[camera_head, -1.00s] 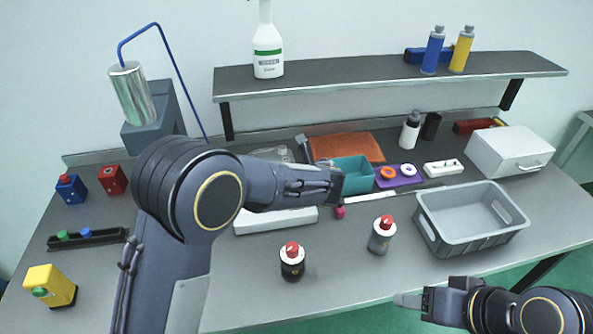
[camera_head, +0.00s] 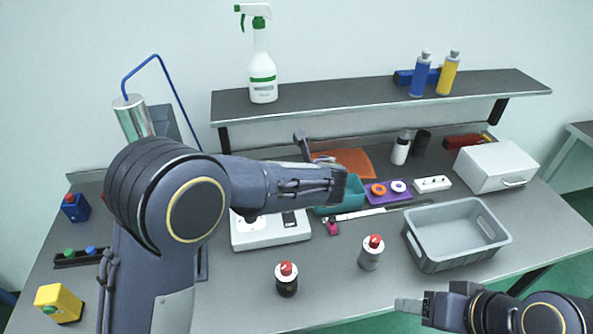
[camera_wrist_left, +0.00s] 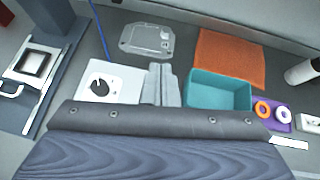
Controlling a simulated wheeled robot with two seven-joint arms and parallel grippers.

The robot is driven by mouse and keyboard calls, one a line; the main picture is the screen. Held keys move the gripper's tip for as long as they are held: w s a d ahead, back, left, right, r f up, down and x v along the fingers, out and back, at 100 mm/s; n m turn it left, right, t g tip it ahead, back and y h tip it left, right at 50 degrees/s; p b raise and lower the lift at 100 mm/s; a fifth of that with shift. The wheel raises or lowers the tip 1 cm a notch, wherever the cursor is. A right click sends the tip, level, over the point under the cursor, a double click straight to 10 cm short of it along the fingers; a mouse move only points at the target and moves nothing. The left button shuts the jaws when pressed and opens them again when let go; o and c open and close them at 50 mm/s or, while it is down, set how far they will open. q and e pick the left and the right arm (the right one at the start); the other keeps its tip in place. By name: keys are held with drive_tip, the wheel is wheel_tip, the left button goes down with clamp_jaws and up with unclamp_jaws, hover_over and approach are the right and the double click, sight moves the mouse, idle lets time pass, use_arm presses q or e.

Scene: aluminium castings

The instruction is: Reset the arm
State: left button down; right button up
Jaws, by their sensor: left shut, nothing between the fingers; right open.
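My left arm reaches in from the left across the workbench (camera_head: 330,290). My left gripper (camera_head: 301,140) points toward the back of the bench and is shut and empty; its closed fingers also show in the left wrist view (camera_wrist_left: 161,84). They appear above the area between a white device with a dark dial (camera_wrist_left: 105,86) and a teal bin (camera_wrist_left: 218,92). My right gripper (camera_head: 410,305) is at the lower right, in front of the bench edge, open and with nothing seen in it.
A grey crate (camera_head: 410,238) and a white box (camera_head: 497,167) stand on the right. Two red-capped bottles (camera_head: 287,280) (camera_head: 371,253) stand near the front. A shelf (camera_head: 350,97) runs along the back.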

use_arm(q)
drive_tip(key=s+a+n+g+h+b, duration=0.1)
drive_tip(key=s+a+n+g, duration=0.2)
drive_tip(key=s+a+n, duration=0.55)
drive_tip(key=s+a+n+g+b, duration=0.15)
drive_tip(key=s+a+n, duration=0.35)
drive_tip(key=a, duration=0.6)
drive_tip(key=s+a+f+n+h+b, duration=0.1)
drive_tip(key=s+n+h, duration=0.5)
drive_tip(key=s+n, duration=1.4)
drive_tip(key=shift+s+f+g+h+b, duration=0.35)
drive_tip(key=shift+s+f+b, duration=0.15)
drive_tip(key=shift+s, duration=0.65)
